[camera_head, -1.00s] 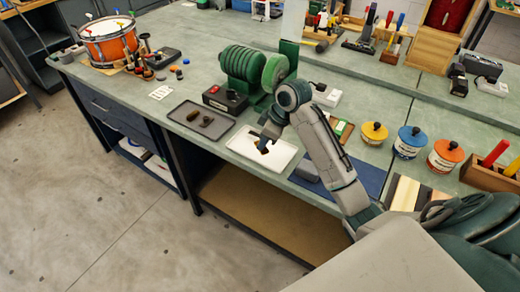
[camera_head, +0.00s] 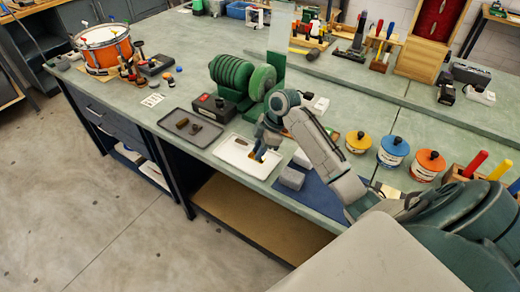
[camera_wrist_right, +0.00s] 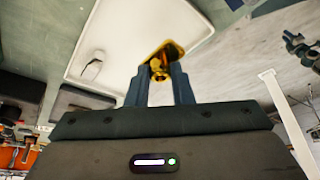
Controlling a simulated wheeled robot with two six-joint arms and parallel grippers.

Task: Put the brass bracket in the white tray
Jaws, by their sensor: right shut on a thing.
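The white tray (camera_head: 232,157) lies on the green bench top, and its inside fills the upper part of the right wrist view (camera_wrist_right: 118,38). My right gripper (camera_head: 260,156) points down over the right part of the tray. Its fingers are shut on the brass bracket (camera_wrist_right: 167,58), a shiny golden piece held between the fingertips. In the head view the bracket is small and mostly hidden by the fingers. I cannot tell whether it touches the tray floor. My left gripper is not in view.
A dark tray (camera_head: 188,128) with small dark parts lies left of the white tray. A black box (camera_head: 212,108) and a green machine (camera_head: 240,78) stand behind. A grey block (camera_head: 292,178) sits at the right on a blue mat (camera_head: 318,198). Several paint tins stand farther right.

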